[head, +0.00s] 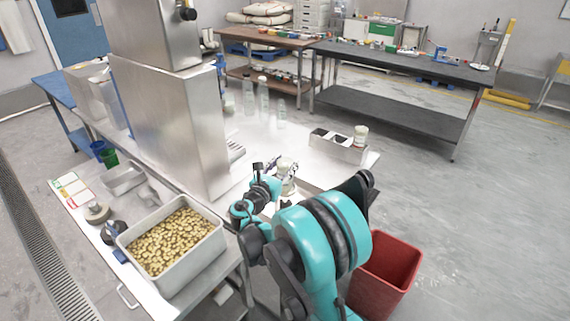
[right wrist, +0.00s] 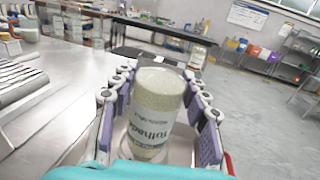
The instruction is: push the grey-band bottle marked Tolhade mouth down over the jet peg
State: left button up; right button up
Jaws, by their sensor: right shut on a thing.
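My right gripper (head: 286,178) is shut on a pale bottle (right wrist: 158,100) above the steel table. In the right wrist view its label reads Tolhade, and the gripper's (right wrist: 158,112) purple-padded fingers lie on both sides of it. The bottle also shows small and partly hidden between the fingers in the head view (head: 289,183). Its lower end is hidden by my gripper in the wrist view. I cannot make out the jet peg in either view. My left gripper is out of view.
A steel holder (head: 338,150) with dark openings and another white bottle (head: 360,134) stands beyond the gripper. Clear bottles (head: 264,98) stand farther back. A red bin (head: 388,272) stands at right.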

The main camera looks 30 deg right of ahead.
jog(key=shift+f, duration=0.2)
jog(key=shift+f, duration=0.8)
jog(key=shift+f, duration=0.15)
dwell(0.4)
jog(key=o, duration=1.5)
jog(key=shift+o, duration=0.2)
jog(key=shift+a, duration=0.1)
jog(key=shift+v, duration=3.45)
